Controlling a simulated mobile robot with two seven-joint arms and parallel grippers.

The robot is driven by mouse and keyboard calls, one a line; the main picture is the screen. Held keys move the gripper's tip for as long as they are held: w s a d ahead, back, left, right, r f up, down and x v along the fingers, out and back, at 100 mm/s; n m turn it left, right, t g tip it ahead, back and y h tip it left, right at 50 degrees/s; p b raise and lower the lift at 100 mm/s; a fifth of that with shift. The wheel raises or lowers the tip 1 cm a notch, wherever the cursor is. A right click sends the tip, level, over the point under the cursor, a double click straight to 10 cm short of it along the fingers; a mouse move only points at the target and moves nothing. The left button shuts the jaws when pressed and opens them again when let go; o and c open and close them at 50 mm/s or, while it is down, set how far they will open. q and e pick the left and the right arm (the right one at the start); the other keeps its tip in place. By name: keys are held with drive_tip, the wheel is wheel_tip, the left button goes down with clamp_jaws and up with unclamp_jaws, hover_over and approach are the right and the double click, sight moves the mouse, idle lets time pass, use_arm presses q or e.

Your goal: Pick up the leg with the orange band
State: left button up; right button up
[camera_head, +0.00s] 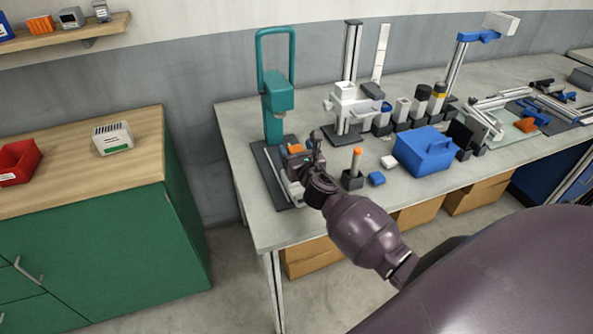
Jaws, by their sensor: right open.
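A pale upright leg with an orange band at its top (356,161) stands in a small dark block (352,181) near the front of the grey workbench (245,190). My right gripper (308,152) is open, left of this leg and apart from it, over the dark base of the teal press (280,100). Its fingers are small and dark, and my wrist hides part of the base. An orange piece (296,148) shows beside the fingers; I cannot tell whether they touch it. My left gripper is not in view.
A blue box (425,152), a small blue block (376,179) and a white piece (389,161) lie right of the leg. Behind stand a white stand (346,105) and several cylinders in holders, one dark with a yellow-orange band (438,93). A green cabinet (110,240) stands left.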

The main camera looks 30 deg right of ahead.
drive_tip(key=shift+c, duration=0.4)
clamp_jaws()
